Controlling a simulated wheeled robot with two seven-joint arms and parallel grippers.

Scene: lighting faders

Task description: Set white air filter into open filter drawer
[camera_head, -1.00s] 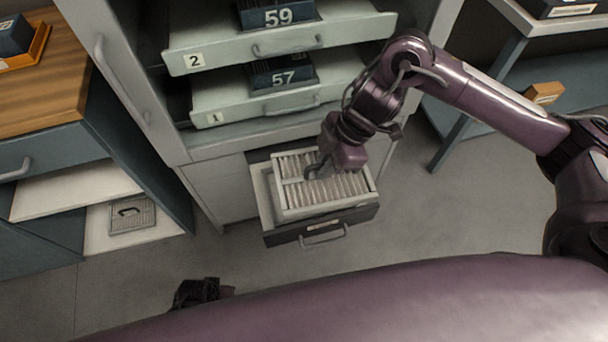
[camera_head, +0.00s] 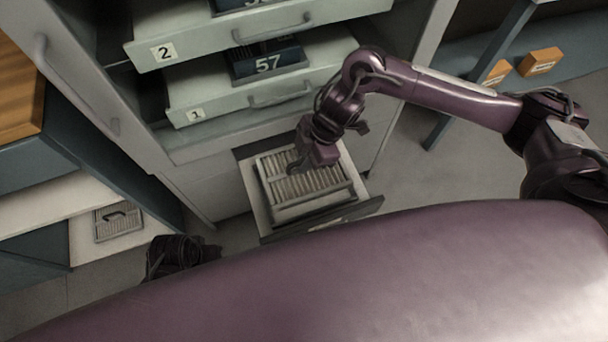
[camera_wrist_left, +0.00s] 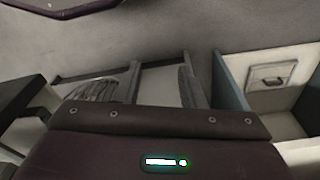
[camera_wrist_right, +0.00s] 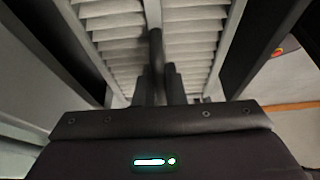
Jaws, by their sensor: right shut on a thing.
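The white air filter (camera_head: 312,184), with pale pleats and a light frame, lies flat within the outline of the open filter drawer (camera_head: 256,205). Whether it rests on the drawer's bottom cannot be told. My right gripper (camera_head: 297,165) is over its far left part. In the right wrist view its fingers (camera_wrist_right: 155,85) are close together on the filter's middle bar, with pleats (camera_wrist_right: 112,35) on both sides. My left gripper (camera_head: 205,250) is low, left of the drawer, and holds nothing. In the left wrist view its fingers (camera_wrist_left: 145,90) are apart.
A grey filter with a handle (camera_head: 118,221) lies on the low shelf at left; it also shows in the left wrist view (camera_wrist_left: 270,75). Open drawers marked 1 (camera_head: 196,113) and 2 (camera_head: 163,52) jut out above. Clear floor (camera_head: 430,175) lies right of the filter drawer.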

